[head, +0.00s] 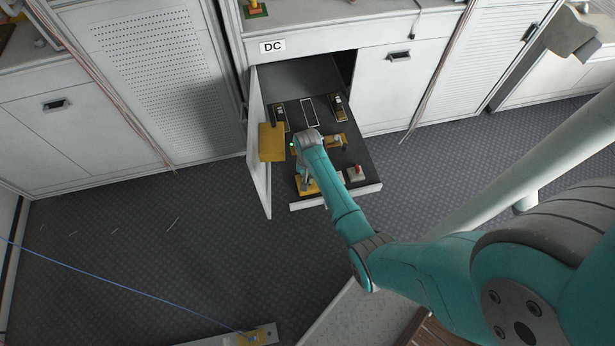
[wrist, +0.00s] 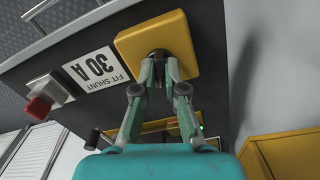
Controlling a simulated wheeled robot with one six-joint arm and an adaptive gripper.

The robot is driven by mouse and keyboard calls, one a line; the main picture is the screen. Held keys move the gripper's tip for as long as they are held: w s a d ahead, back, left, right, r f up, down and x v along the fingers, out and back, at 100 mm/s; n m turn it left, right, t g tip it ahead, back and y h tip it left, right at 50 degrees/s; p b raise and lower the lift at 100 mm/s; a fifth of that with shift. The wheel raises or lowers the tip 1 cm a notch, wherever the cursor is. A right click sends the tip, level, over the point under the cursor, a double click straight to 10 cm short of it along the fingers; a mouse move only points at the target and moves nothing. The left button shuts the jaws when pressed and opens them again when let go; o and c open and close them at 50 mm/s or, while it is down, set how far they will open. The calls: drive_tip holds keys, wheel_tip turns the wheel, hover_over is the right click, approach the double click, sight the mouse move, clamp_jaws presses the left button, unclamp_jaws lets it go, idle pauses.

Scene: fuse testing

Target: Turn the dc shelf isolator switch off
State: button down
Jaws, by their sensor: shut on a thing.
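In the wrist view, a yellow square plate (wrist: 180,30) with a small dark knob (wrist: 159,53) appears to be the dc shelf isolator switch. It sits on the dark panel of the pulled-out shelf (head: 367,188), under the DC label. My gripper (wrist: 158,62) is closed on the knob, and its fingertips hide most of it, so I cannot read its on or off position. In the head view, the yellow plate (head: 311,188) shows partly at the shelf's front left, beneath my gripper (head: 305,182).
A red-topped control (head: 355,173) stands to the right on the shelf; it also shows in the wrist view (wrist: 42,103), near an upside-down "FIT SHUNT 30 A" label (wrist: 97,69). An open door (head: 258,180) with a yellow box (head: 271,142) stands close on the left.

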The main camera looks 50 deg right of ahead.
drive_tip(key=shift+n, duration=1.7)
drive_tip(key=c, duration=1.2)
unclamp_jaws()
drive_tip(key=shift+c, duration=0.2)
wheel_tip(320, 180, up, 12)
